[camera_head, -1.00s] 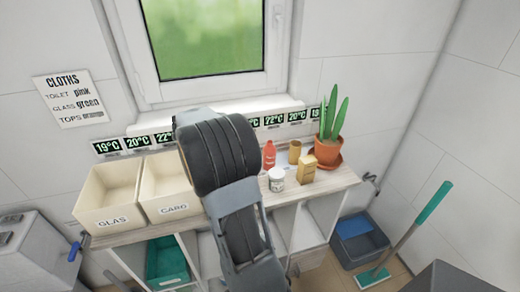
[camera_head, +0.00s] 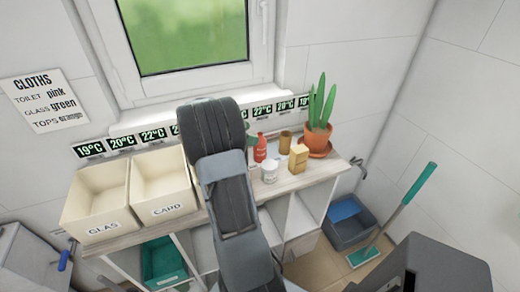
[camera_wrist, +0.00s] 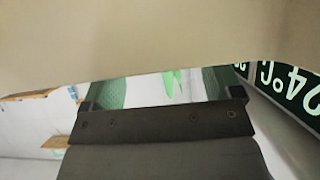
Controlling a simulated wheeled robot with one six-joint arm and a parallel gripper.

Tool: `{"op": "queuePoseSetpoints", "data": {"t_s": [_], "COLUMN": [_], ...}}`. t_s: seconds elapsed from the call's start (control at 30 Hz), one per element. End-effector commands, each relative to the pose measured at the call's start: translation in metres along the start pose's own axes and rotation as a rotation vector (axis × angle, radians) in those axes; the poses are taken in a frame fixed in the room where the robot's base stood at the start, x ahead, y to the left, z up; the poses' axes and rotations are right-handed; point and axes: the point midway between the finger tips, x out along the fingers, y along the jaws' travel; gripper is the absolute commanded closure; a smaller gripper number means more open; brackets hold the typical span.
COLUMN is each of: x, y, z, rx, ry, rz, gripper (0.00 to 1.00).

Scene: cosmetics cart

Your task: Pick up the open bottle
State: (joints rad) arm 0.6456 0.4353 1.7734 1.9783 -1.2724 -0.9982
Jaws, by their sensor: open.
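A small red bottle (camera_head: 260,148) stands upright on the shelf top, just right of my arm in the head view. Something green (camera_head: 247,131) shows beside it, partly hidden by my arm; I cannot tell what it is. The picture is too small to tell whether either is an open bottle. My gripper (camera_wrist: 163,88) shows in the wrist view, open, with greenish finger pads apart and no bottle visible between them. A large blurred beige surface fills the top of that view, very close. In the head view my arm hides the gripper.
On the shelf top (camera_head: 330,170) stand a white jar (camera_head: 269,172), a brown cup (camera_head: 285,142), a tan box (camera_head: 298,158) and a potted plant (camera_head: 318,138). Beige bins marked GLAS (camera_head: 100,226) and CARD (camera_head: 165,210) stand left. Temperature signs (camera_head: 122,143) line the wall behind.

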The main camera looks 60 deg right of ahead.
Motion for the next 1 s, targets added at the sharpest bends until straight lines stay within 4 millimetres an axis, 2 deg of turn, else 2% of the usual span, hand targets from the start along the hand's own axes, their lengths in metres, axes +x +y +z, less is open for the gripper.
{"op": "queuePoseSetpoints", "data": {"t_s": [0.4,0.73,1.0], "x": [0.048,0.052,0.052], "y": [-0.002,-0.002,-0.002], "z": [-0.002,-0.002,-0.002], "rx": [0.001,0.001,0.001], "ry": [0.000,0.000,0.000], "rz": [0.003,0.002,0.002], "gripper": [0.15,0.15,0.41]}}
